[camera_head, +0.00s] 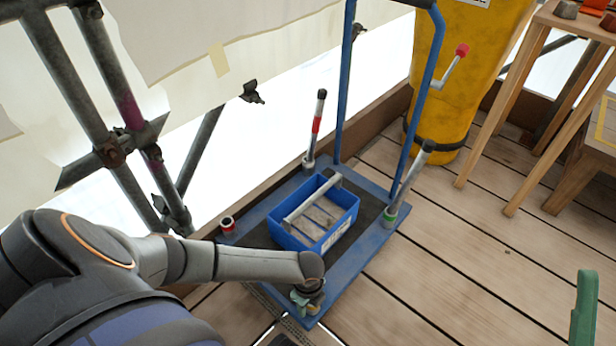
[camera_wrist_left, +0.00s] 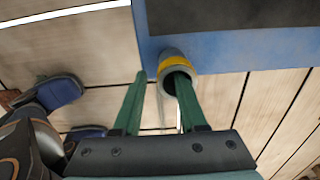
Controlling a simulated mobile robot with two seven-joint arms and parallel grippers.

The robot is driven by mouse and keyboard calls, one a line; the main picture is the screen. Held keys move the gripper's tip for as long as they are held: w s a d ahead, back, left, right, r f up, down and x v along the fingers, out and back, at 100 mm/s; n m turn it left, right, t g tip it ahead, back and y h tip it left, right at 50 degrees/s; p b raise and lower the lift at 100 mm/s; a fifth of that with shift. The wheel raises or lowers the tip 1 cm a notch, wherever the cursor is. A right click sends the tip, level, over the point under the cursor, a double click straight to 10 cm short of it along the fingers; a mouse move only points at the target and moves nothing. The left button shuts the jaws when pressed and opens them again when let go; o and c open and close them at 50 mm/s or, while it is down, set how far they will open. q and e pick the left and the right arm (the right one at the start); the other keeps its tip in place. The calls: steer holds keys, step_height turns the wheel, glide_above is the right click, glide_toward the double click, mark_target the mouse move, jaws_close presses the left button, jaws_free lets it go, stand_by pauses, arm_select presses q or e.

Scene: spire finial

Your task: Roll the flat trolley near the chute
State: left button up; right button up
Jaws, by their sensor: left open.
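The flat trolley (camera_head: 351,253) is a blue deck with a dark mat and a tall blue push handle (camera_head: 430,75) at its far end. The yellow chute (camera_head: 447,95) stands just beyond its far right corner. My left gripper (camera_head: 308,302) is at the trolley's near corner, partly hidden by its wrist. In the left wrist view its green fingers (camera_wrist_left: 160,78) are apart, by a yellow-banded corner socket (camera_wrist_left: 173,62). One fingertip overlaps the socket's mouth; I cannot tell whether it is inside.
A blue tote (camera_head: 307,235) sits on the deck. Posts stand in two corners (camera_head: 316,125) (camera_head: 405,185); a red-banded socket (camera_head: 227,226) is empty. Scaffold poles (camera_head: 115,90) line the left. A wooden trestle (camera_head: 510,100) stands right.

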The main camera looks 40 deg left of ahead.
arm_select(q)
steer(key=shift+c, duration=0.2)
jaws_close()
stand_by(1.1)
